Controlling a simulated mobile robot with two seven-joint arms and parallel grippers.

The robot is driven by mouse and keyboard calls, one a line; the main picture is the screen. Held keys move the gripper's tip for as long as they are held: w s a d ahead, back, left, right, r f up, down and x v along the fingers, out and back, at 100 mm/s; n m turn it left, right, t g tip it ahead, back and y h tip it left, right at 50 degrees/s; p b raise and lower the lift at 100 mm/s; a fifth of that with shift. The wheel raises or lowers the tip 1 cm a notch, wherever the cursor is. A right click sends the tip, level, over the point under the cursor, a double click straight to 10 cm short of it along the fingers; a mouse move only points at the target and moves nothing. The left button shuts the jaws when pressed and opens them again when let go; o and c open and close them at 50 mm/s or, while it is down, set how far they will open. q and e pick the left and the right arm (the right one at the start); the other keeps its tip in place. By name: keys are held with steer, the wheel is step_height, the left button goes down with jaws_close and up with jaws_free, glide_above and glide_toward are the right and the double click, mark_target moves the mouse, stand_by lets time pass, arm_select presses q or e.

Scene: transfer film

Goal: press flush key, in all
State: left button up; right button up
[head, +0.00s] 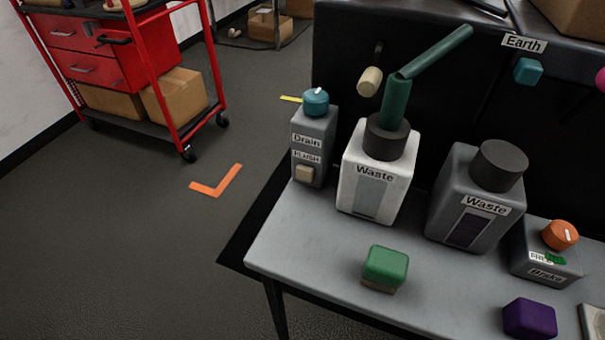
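The flush key is a small beige square button (305,173) under a "FLUSH" label on the front of the grey Drain box (309,160). The box stands at the left back of the grey table and has a teal knob (315,101) on top. Whether the key is pressed in cannot be told. Neither of my grippers is in the head view, and nothing touches the key.
A white Waste bottle (352,205) with a green pipe (396,100) stands right of the Drain box, then a grey Waste bottle (448,210). A green block (386,265), a purple block (530,318) and an orange-knobbed box (530,255) are on the table (310,240). Its front left is bare.

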arm_select(q)
jaws_close()
stand_by(1.3)
